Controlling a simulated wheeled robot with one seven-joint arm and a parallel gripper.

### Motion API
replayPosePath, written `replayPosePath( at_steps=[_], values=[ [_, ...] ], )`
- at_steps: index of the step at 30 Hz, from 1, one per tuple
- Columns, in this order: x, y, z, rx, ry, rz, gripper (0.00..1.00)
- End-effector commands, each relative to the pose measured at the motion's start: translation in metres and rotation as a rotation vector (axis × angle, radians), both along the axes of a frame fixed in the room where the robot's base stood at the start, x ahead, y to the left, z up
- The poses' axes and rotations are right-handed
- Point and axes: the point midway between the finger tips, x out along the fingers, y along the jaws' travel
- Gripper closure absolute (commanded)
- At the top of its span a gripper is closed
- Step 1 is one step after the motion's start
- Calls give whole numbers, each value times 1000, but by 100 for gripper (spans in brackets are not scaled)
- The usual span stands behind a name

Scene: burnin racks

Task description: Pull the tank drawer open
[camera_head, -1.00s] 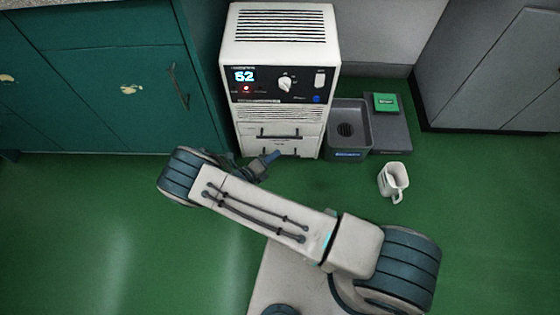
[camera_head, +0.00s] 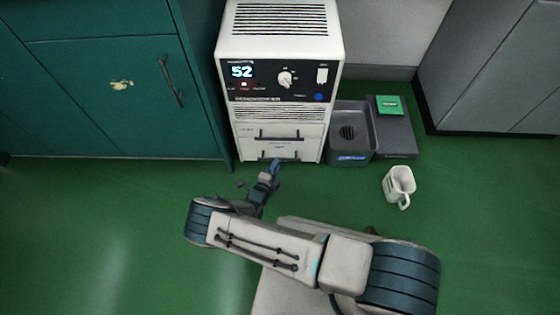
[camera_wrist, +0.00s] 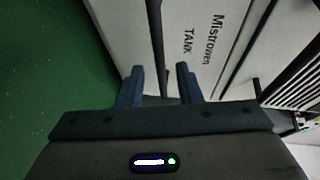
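The tank drawer (camera_head: 255,151) is the lower white drawer of a white dehumidifier-like unit (camera_head: 280,45) and looks shut. Its dark bar handle (camera_head: 292,160) is partly hidden by my gripper in the head view. My gripper (camera_wrist: 160,80) is open, with one finger on each side of the bar's line. Whether either finger touches the bar cannot be told. My gripper (camera_head: 275,164) also shows low at the unit's front.
A white mug (camera_head: 399,183) is on the green floor. Teal cabinets (camera_head: 80,85) stand left; floor in front is clear.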

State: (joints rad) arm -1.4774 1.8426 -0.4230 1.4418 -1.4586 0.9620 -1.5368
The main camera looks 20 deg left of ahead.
Motion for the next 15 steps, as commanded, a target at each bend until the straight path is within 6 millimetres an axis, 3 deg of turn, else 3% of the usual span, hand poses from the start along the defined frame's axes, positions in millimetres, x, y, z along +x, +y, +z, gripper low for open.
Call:
replayPosePath(
  at_steps=[6, 15],
  values=[
    [32, -6, -8, 1, -1, -1, 68],
    [42, -7, -8, 0, 0, -1, 68]
  ],
)
